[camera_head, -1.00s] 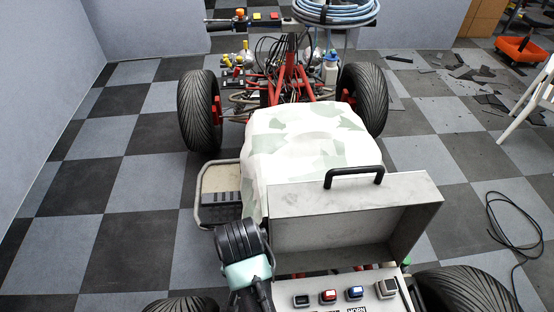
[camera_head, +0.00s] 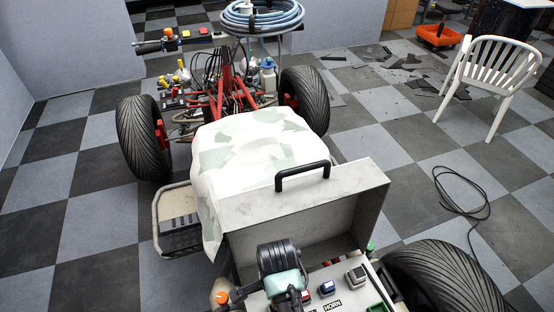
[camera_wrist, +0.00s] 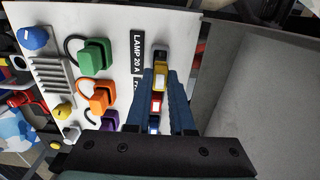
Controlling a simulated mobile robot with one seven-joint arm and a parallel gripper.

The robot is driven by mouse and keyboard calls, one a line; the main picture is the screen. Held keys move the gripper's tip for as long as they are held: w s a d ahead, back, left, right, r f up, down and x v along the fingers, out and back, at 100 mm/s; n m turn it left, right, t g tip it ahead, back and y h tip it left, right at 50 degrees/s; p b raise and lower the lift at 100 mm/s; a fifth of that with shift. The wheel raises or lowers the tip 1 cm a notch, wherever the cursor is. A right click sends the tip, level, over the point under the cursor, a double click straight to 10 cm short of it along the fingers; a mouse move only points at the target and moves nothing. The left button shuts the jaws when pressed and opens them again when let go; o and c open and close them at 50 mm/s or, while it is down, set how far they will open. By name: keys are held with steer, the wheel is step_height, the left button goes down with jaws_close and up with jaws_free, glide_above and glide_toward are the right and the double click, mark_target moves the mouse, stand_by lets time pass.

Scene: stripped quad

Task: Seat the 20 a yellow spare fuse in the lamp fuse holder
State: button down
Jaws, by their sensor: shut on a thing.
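My gripper (camera_wrist: 160,76) is shut on the yellow fuse (camera_wrist: 160,80), which shows between its blue fingertips in the wrist view. The lamp fuse holder (camera_wrist: 160,53) is a dark-rimmed socket beside the "LAMP 20 A" label (camera_wrist: 137,55). The fuse overlaps its near part in this view. I cannot tell whether the fuse is above the holder or inside it. In the head view my gripper (camera_head: 285,284) is over the left end of the holder row, and its wrist hides the fuse and the lamp holder.
Holders with a red fuse (camera_wrist: 156,104) and a blue fuse (camera_head: 328,287) stand close along the row. Green (camera_wrist: 95,52), orange (camera_wrist: 103,95) and purple (camera_wrist: 110,121) plugs sit left of the label. The raised lid (camera_head: 300,199) rises close behind the panel.

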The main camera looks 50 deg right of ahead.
steer(key=shift+f, duration=1.65)
steer(key=shift+f, duration=0.1)
steer(key=c, duration=0.8)
jaws_free()
step_height(320, 180, up, 12)
steer(key=shift+r+p, duration=0.15)
steer(key=shift+p, duration=0.3)
